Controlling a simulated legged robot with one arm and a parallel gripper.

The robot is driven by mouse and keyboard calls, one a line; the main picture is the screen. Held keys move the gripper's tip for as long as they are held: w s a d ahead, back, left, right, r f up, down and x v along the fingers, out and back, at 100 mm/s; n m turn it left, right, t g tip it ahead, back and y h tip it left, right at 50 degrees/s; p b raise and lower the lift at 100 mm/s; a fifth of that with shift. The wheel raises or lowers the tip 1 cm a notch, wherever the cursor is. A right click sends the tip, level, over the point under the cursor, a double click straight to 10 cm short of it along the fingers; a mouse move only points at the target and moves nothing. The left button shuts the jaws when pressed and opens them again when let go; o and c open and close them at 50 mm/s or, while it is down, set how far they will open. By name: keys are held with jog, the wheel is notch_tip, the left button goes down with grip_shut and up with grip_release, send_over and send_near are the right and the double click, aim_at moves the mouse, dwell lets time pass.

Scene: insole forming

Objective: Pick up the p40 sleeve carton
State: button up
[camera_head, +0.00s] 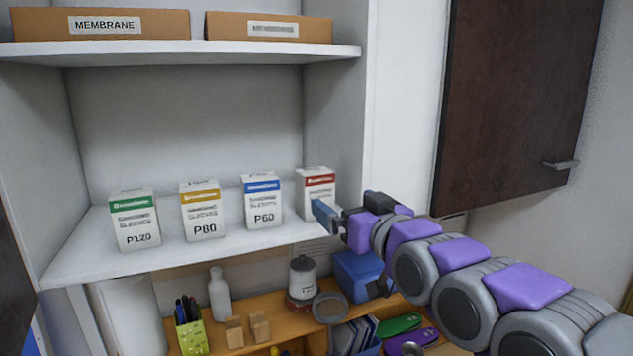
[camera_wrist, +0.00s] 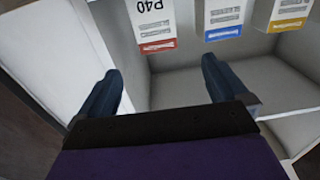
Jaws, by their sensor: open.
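The P40 sleeve carton (camera_head: 317,183) is white with a red band and stands upright at the right end of the row on the white shelf (camera_head: 180,250). In the head view my gripper (camera_head: 328,216) is in front of its lower right part and hides its number. In the wrist view the P40 carton (camera_wrist: 152,22) appears upside down at the top, with "P40" readable. My gripper (camera_wrist: 160,70) is open and empty there, and the carton lies beyond and roughly between its two fingers, apart from them.
The P60 carton (camera_head: 262,200) with a blue band stands left of P40, then P80 (camera_head: 202,210) and P120 (camera_head: 134,219). A shelf above holds a MEMBRANE box (camera_head: 100,24). A dark cabinet door (camera_head: 510,100) is at right. A cluttered wooden surface (camera_head: 270,325) lies below.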

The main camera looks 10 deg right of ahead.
aim_at(317, 187)
jog(key=p+x, duration=0.1)
jog(key=x, duration=0.4)
jog(key=p+x, duration=0.1)
jog(key=x, duration=0.5)
jog(key=shift+w+a+f, duration=0.2)
jog(key=shift+w, duration=0.1)
jog(key=shift+d+p+x, duration=0.2)
jog(key=shift+p+x, duration=0.35)
jog(key=shift+x, duration=0.55)
jog(key=shift+d+p+x, duration=0.2)
jog(key=shift+p+x, duration=0.3)
jog(key=shift+x, duration=0.6)
jog(key=shift+w+a+f, duration=0.1)
jog(key=shift+w+a, duration=0.05)
jog(key=shift+w, duration=0.35)
jog(key=shift+s, duration=0.1)
jog(key=shift+c, duration=0.8)
jog(key=c, duration=0.9)
